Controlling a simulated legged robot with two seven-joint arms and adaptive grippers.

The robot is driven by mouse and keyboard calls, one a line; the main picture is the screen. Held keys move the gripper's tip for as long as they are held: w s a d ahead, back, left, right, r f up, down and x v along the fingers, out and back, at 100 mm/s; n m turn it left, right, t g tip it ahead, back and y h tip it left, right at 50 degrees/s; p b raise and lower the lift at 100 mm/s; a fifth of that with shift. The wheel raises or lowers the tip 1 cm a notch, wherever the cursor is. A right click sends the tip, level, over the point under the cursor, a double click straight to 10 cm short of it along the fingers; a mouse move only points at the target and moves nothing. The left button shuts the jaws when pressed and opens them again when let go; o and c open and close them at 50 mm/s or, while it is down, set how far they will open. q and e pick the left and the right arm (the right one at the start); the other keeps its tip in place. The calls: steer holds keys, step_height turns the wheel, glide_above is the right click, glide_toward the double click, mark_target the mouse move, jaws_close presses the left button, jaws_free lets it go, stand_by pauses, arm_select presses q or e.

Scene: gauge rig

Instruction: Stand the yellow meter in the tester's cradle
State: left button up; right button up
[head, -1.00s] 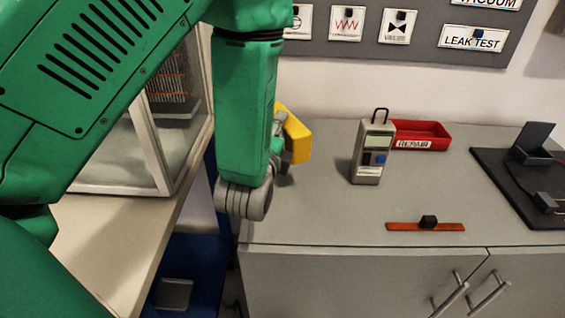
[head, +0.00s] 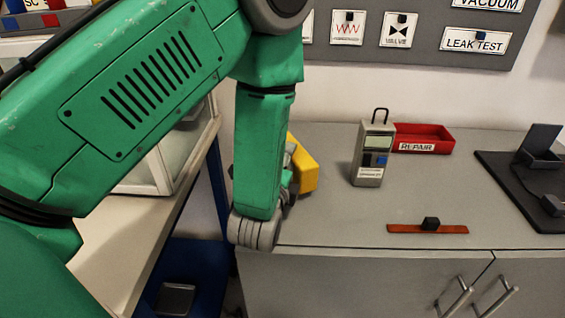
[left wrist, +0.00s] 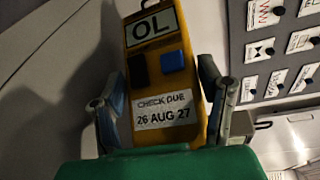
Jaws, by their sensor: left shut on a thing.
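The yellow meter (head: 304,167) shows in the head view beside my green left arm, partly hidden by it, over the left part of the grey bench. In the left wrist view the meter (left wrist: 158,78) shows an "OL" display, a black and a blue button and a "CHECK DUE 26 AUG 27" label. My left gripper (left wrist: 168,98) has a finger on each side of it and is shut on it; in the head view the gripper (head: 290,170) is mostly hidden. A black stand with an upright plate (head: 540,140), possibly the tester's cradle, is on a dark mat at the right. My right gripper is not in view.
A grey meter (head: 372,155) stands upright on the bench, with a red "REPAIR" tray (head: 423,138) behind it. An orange strip with a black block (head: 428,228) lies near the front edge. A glass-sided case (head: 180,160) is at left.

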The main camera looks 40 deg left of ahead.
arm_select(q)
steer(key=shift+d+f, duration=0.15)
steer(key=shift+d, duration=0.3)
steer(key=shift+a+f, duration=0.1)
steer(key=shift+a, duration=0.05)
steer(key=o, duration=1.2)
steer(key=shift+a, duration=0.35)
steer(key=shift+o, duration=1.2)
steer(key=shift+a+f, duration=0.1)
steer(key=shift+a, duration=0.2)
steer(key=shift+s+a+f, duration=0.1)
steer(key=shift+a, duration=0.1)
steer(key=shift+d, duration=0.55)
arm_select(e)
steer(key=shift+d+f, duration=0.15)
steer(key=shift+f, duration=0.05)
